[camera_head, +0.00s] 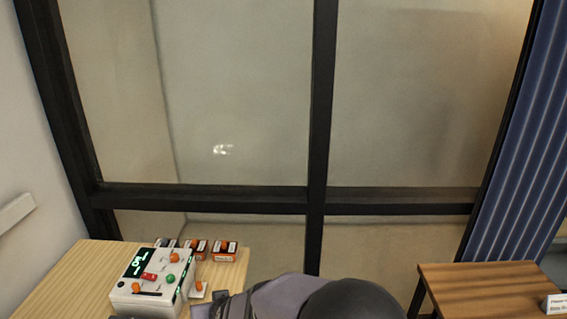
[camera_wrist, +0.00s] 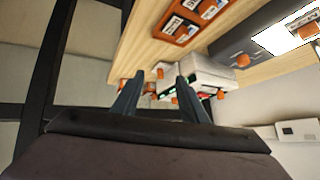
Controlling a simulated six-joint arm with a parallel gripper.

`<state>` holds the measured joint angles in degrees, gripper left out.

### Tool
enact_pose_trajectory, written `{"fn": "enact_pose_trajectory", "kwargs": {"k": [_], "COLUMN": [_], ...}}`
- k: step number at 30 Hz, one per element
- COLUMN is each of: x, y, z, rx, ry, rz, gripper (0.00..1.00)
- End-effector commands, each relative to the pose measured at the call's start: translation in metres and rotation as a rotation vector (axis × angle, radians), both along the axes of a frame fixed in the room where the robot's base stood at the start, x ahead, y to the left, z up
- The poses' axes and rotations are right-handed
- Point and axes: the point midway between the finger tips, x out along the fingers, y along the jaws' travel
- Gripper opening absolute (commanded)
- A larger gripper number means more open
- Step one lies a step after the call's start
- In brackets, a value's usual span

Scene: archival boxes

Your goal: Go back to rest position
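My gripper (camera_wrist: 156,80) shows in the wrist view with its two dark fingers spread apart. Nothing appears to be held between them; parts of a white device (camera_wrist: 212,74) and small orange pieces show beyond the fingertips. In the head view my arm reaches in from the bottom edge, and its grey end lies beside the light wooden table, close to the right side of the device (camera_head: 150,290). The fingers are not clearly visible there. The device has a green-lit display, a red switch, and orange and green knobs.
Several small orange and dark labelled boxes (camera_head: 224,252) stand behind the device on the light wooden table (camera_head: 75,265). A second wooden table (camera_head: 485,285) with a white label card (camera_head: 556,303) is at right. A black-framed glass partition (camera_head: 318,120) stands behind.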

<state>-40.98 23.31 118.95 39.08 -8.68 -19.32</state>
Motion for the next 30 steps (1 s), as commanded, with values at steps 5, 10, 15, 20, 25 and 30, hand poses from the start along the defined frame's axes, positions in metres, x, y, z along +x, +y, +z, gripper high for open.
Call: {"fn": "enact_pose_trajectory", "kwargs": {"k": [5, 10, 15, 20, 25, 30], "x": [-0.028, -0.086, -0.146, -0.186, -0.202, -0.203], "y": [-0.124, -0.221, -0.289, -0.323, -0.335, -0.336], "z": [0.002, -0.002, -0.003, -0.002, -0.002, -0.002], "rx": [-0.082, -0.173, -0.251, -0.296, -0.316, -0.317], "ry": [0.216, 0.417, 0.581, 0.679, 0.718, 0.721], "rz": [-0.066, -0.149, -0.237, -0.293, -0.317, -0.318], "gripper": [0.40, 0.40, 0.40, 0.40, 0.40, 0.40]}}
